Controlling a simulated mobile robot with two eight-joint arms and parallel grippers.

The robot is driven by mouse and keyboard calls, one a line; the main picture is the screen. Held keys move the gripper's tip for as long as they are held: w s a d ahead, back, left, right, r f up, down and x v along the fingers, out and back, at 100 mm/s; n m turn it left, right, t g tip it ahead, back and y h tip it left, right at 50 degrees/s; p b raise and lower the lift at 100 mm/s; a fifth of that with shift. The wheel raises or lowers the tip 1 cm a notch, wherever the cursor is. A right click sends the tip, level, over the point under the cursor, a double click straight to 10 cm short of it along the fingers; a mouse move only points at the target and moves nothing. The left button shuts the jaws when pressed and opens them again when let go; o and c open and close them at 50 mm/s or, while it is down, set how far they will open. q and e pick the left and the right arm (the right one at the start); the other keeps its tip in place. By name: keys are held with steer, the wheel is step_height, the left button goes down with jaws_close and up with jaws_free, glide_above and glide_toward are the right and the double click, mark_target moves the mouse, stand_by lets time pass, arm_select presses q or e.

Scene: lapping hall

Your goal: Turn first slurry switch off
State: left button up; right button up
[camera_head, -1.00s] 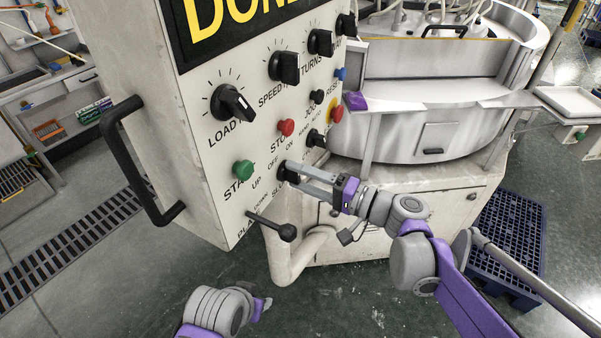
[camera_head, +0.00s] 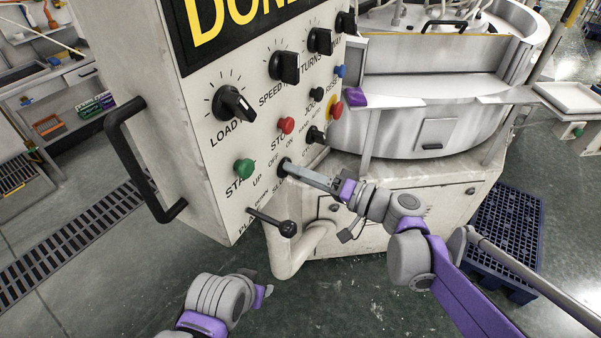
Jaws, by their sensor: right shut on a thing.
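The slurry switch (camera_head: 283,164) is a small black knob low on the white control panel (camera_head: 209,160), beside the OFF and ON labels. My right gripper (camera_head: 290,168) reaches it from the right and is shut on it, with the fingers covering part of the knob. The fingers look rolled, one nearly in front of the other. The exact angle of the knob is hard to tell. My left gripper (camera_head: 262,290) is low in the picture, away from the panel; its fingers are mostly hidden.
A green button (camera_head: 243,168), a red button (camera_head: 286,125) and another black switch (camera_head: 315,135) are close by on the panel. A black lever (camera_head: 286,228) sticks out below. A black handle (camera_head: 135,155) is on the panel's left side. The steel machine basin (camera_head: 430,100) stands behind.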

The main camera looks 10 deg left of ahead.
steer(key=o, duration=1.4)
steer(key=b+v, duration=0.1)
steer(key=v, duration=0.9)
steer(key=shift+s+d, duration=0.1)
steer(key=shift+d, duration=0.3)
steer(key=shift+f, duration=0.1)
steer(key=s+d+f+m+h, duration=0.1)
steer(key=s+d+f+h, duration=0.2)
steer(key=s+f+h, duration=0.25)
steer(key=s+d+f+m+h, duration=0.1)
steer(key=s+d+f+h, duration=0.25)
steer(key=f, duration=0.35)
steer(key=s+d+f+h, duration=0.2)
steer(key=d, duration=0.2)
steer(key=s+d+f+m+h, duration=0.1)
steer(key=s+d+f+h, duration=0.1)
steer(key=s+d+h, duration=0.1)
steer(key=s+d+f+t+h, duration=0.1)
steer(key=s+d+f+h, duration=0.1)
steer(key=d, duration=0.4)
steer(key=shift+s+f+h, duration=0.2)
steer(key=shift+f+h, duration=0.3)
steer(key=shift+h, duration=0.2)
